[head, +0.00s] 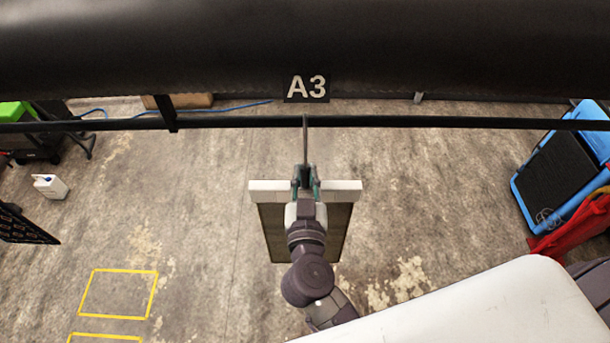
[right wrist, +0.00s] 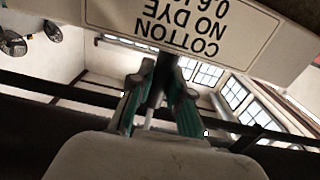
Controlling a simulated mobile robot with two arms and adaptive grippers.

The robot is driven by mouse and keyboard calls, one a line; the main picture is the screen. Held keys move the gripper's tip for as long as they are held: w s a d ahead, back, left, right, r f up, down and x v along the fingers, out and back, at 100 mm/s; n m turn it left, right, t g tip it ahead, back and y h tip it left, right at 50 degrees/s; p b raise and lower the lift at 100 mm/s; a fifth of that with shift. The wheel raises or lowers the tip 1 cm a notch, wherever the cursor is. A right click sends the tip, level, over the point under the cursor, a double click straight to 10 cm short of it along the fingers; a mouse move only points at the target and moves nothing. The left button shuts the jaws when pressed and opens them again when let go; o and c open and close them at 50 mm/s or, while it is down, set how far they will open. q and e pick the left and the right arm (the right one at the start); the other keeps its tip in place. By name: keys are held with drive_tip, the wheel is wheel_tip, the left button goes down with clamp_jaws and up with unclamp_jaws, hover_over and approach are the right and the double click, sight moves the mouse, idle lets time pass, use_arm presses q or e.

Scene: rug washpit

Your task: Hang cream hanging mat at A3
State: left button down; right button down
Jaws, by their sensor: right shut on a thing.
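The cream hanging mat (head: 345,191) hangs below my right gripper (head: 305,181). It has a pale top bar and a darker, brownish panel below, partly hidden by my arm. My right gripper is shut on its hanger stem, whose thin upper part reaches up to the dark rail (head: 230,123) under the A3 sign (head: 306,87). I cannot tell whether the hook sits over the rail or only in front of it. In the right wrist view, the fingers (right wrist: 158,92) close on the stem beside an upside-down cotton label (right wrist: 190,30). My left gripper is out of view.
A large black padded roll (head: 150,45) spans the top. A blue bin (head: 560,165) and red cloth (head: 575,232) stand at right. A white jug (head: 49,186) and yellow floor markings (head: 118,293) are at left. The floor below the rail is mostly clear.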

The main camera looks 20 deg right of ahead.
drive_tip(key=shift+w+d+r+p, duration=0.1)
drive_tip(key=shift+r+p, duration=0.25)
drive_tip(key=shift+r, duration=0.05)
drive_tip(key=shift+w, duration=0.2)
drive_tip(key=shift+p+x, duration=0.65)
drive_tip(key=shift+x, duration=0.15)
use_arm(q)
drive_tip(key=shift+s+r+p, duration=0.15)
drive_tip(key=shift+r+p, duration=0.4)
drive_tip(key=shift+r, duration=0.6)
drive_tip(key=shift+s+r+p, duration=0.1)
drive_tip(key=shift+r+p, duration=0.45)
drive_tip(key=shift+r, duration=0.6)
use_arm(e)
drive_tip(key=shift+x, duration=1.6)
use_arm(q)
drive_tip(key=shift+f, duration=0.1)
use_arm(e)
drive_tip(key=shift+d+f, duration=0.1)
drive_tip(key=shift+f, duration=0.15)
